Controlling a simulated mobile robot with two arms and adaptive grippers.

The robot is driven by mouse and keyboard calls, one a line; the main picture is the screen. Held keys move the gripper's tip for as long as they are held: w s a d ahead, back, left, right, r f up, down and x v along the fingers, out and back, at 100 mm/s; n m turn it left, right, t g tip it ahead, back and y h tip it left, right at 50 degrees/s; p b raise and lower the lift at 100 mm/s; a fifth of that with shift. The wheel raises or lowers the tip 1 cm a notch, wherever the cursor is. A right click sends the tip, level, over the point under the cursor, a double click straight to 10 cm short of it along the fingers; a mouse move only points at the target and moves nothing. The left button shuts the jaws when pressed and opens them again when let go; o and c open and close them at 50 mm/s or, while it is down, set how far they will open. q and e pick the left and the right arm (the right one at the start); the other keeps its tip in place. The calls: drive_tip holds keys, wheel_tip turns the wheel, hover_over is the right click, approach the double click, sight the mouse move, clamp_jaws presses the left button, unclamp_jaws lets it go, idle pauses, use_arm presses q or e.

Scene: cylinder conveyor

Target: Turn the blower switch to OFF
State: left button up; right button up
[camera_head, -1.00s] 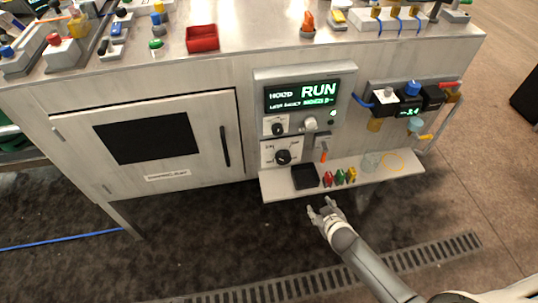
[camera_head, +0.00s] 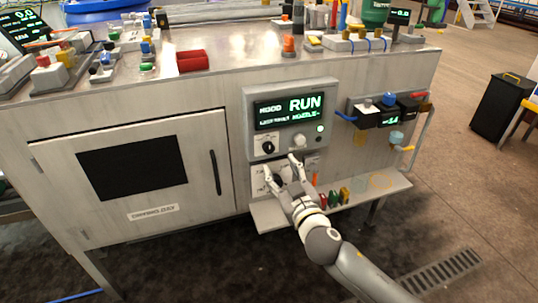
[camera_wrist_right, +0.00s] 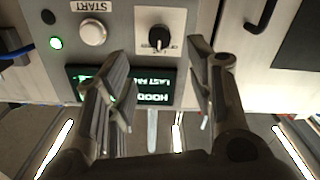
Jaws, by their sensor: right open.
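I cannot read which plate names the blower. My right gripper (camera_head: 283,170) is open and empty, its fingertips just below the upper knob. In the wrist view the fingers (camera_wrist_right: 163,75) stand either side of the knob, apparently apart from it.
The display (camera_head: 290,111) reads HOOD RUN. The START button (camera_wrist_right: 92,33) and a lit green lamp (camera_wrist_right: 56,43) are beside the knob. Below, a shelf (camera_head: 270,219) juts out with several coloured items. A valve block (camera_head: 380,113) is at right.

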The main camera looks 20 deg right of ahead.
sight(269, 150)
use_arm(q)
drive_tip(key=shift+f+b, duration=0.3)
drive_tip(key=shift+b, duration=0.15)
use_arm(e)
drive_tip(key=w, duration=0.9)
drive_tip(key=shift+w+a, duration=0.15)
drive_tip(key=shift+w, duration=0.2)
drive_tip(key=c, duration=1)
use_arm(q)
drive_tip(key=shift+r, duration=0.15)
use_arm(e)
drive_tip(key=shift+n+p, duration=0.65)
drive_tip(key=shift+n, duration=0.45)
drive_tip(key=n+p, duration=0.2)
drive_tip(key=n, duration=0.3)
drive_tip(key=shift+a, duration=0.1)
use_arm(q)
drive_tip(key=s+x, duration=0.1)
drive_tip(key=x, duration=0.9)
drive_tip(key=shift+s+f+g+p, duration=0.3)
drive_tip(key=shift+f+p, duration=0.05)
drive_tip(key=shift+f, duration=0.1)
use_arm(e)
drive_tip(key=shift+f+n, duration=0.1)
drive_tip(key=shift+n, duration=0.9)
use_arm(q)
drive_tip(key=shift+d, duration=0.1)
